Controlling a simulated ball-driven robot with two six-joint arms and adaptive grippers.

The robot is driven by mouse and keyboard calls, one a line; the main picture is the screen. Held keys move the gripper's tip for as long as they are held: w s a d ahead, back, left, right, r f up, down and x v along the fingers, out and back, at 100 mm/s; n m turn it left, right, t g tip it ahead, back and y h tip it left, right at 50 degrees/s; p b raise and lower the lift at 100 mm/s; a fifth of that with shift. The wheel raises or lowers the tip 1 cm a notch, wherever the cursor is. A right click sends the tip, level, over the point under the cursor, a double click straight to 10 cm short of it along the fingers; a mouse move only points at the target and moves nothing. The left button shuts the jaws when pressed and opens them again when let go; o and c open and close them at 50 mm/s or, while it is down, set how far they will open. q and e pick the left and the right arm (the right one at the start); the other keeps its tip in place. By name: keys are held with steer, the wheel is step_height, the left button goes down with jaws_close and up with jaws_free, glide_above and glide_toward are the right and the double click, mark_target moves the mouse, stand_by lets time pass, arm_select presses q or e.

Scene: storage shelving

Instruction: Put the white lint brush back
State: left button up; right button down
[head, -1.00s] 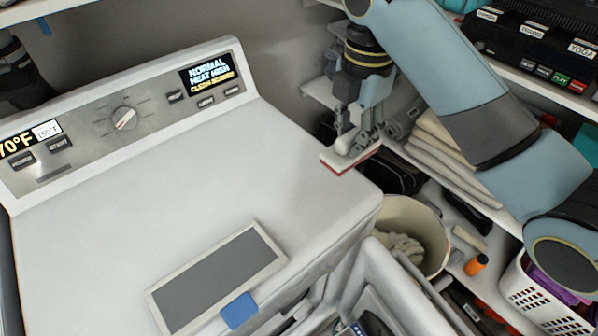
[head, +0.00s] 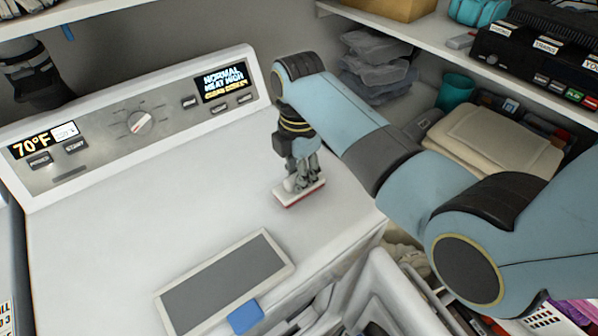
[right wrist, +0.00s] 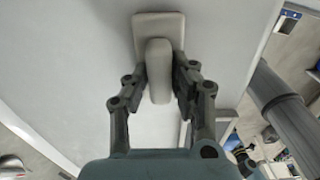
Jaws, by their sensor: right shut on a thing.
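The white lint brush (head: 300,196) has a flat white head with a red lower edge and shows over the right part of the dryer's white top (head: 130,235). My right gripper (head: 303,180) is shut on its handle from above. In the right wrist view the brush's pale handle (right wrist: 158,75) lies between the two dark fingers, with its flat head (right wrist: 160,22) beyond them. The brush is roughly level; I cannot tell whether it touches the dryer top. My left gripper is not in view.
A framed grey panel (head: 225,285) with a blue tab (head: 245,316) lies on the dryer top near its front edge. The dryer's control panel (head: 130,125) rises at the back. Shelves (head: 440,45) with folded cloth (head: 495,140) stand right. The dryer top's left part is clear.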

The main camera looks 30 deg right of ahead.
steer(key=shift+f, duration=0.15)
steer(key=shift+f, duration=0.1)
steer(key=c, duration=1.1)
jaws_free()
step_height(320, 180, up, 12)
steer(key=shift+r+b, duration=0.15)
steer(key=shift+b, duration=0.6)
